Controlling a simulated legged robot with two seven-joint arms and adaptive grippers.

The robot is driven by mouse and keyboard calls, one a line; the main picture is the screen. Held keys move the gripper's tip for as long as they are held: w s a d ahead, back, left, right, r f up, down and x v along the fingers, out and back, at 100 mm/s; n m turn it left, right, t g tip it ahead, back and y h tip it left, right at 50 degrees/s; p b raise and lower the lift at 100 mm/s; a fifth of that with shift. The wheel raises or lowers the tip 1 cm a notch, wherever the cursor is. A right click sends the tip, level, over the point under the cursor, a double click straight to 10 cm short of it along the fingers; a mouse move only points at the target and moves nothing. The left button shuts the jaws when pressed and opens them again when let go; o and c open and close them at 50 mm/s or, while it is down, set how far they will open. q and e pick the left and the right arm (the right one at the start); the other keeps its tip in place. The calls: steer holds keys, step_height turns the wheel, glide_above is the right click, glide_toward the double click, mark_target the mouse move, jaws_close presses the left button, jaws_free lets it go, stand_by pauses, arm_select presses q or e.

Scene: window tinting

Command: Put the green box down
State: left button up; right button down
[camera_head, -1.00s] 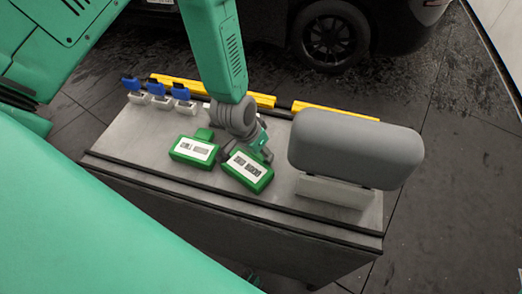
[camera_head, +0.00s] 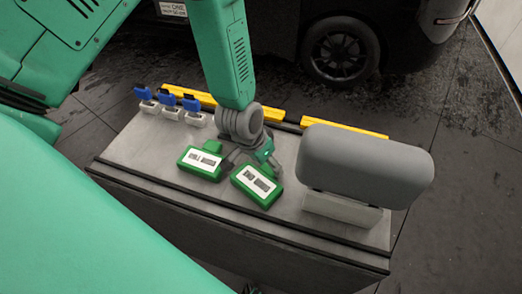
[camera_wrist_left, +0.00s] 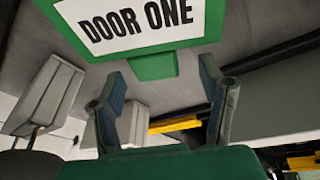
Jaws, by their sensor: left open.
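Two green boxes with white labels lie on the grey table (camera_head: 145,153). The left green box (camera_head: 203,162) has a tab at its back. The right green box (camera_head: 257,185) lies at a slant near the front edge. My left gripper (camera_head: 256,163) is just behind the right box, with its fingers spread. In the left wrist view, a green box labelled "DOOR ONE" (camera_wrist_left: 135,38) lies ahead of the open fingers (camera_wrist_left: 160,82). Its green tab points into the gap between the fingertips, and nothing is clamped. My right gripper is out of view.
A grey padded block on a pale base (camera_head: 365,165) stands at the table's right end. Several blue-topped white pieces (camera_head: 168,104) stand at the back left. Yellow bars (camera_head: 285,115) lie along the back. A black car (camera_head: 400,35) stands beyond.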

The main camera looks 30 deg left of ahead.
mark_target(257, 174)
arm_select(q)
steer(key=d+v, duration=0.1)
steer(key=v, duration=0.8)
steer(key=shift+a+r, duration=0.25)
steer(key=shift+a, duration=0.1)
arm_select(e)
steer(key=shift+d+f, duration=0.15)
arm_select(q)
steer(key=shift+a, duration=0.1)
steer(key=shift+s+f, duration=0.1)
steer(key=shift+s, duration=0.1)
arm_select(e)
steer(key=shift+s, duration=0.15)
